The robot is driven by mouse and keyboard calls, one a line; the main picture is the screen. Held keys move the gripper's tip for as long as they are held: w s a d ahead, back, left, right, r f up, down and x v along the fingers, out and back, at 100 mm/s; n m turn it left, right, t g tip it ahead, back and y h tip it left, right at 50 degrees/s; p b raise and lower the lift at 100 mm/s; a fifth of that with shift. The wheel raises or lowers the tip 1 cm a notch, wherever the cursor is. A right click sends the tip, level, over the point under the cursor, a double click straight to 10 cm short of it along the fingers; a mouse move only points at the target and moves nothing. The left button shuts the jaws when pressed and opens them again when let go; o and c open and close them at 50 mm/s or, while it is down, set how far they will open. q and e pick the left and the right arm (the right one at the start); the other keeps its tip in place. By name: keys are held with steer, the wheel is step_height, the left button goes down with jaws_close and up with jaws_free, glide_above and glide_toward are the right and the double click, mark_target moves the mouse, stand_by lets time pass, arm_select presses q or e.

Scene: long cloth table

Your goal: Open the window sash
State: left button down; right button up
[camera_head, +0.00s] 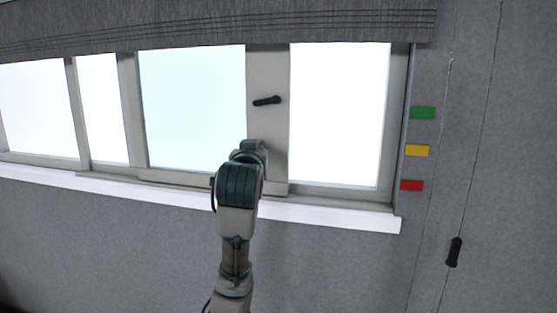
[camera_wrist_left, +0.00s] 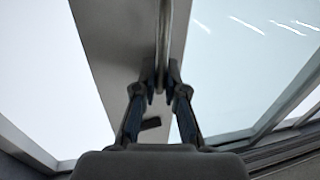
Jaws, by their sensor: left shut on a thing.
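The window sash (camera_head: 195,110) has a pale blue pane and a grey upright on its right, with a black lever handle (camera_head: 267,100). The opening to its right shows plain white, without the blue tint. In the head view my left arm reaches up to the sash's lower right, and its hand hides the fingers. In the left wrist view my left gripper (camera_wrist_left: 160,92) is shut on a thin grey bar (camera_wrist_left: 164,40) running along the sash upright. My right gripper is not in view.
A white sill (camera_head: 330,217) runs below the window, and a grey blind (camera_head: 215,22) hangs along its top. Green (camera_head: 422,113), yellow (camera_head: 417,150) and red (camera_head: 411,185) tags are on the wall at right. A cord with a black pull (camera_head: 454,252) hangs further right.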

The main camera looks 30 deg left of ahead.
arm_select(q)
steer(key=shift+s+a+r, duration=0.1)
steer(key=shift+r, duration=0.25)
steer(key=shift+s+a, duration=0.15)
steer(key=shift+a, duration=0.35)
steer(key=c, duration=1.4)
jaws_free()
steer(key=shift+a+f, duration=0.1)
steer(key=shift+a, duration=0.1)
steer(key=shift+c, duration=0.2)
steer(key=shift+o, duration=1.1)
steer(key=shift+f, duration=0.1)
steer(key=v, duration=1.1)
steer(key=shift+d+f, duration=0.25)
steer(key=shift+d, duration=0.15)
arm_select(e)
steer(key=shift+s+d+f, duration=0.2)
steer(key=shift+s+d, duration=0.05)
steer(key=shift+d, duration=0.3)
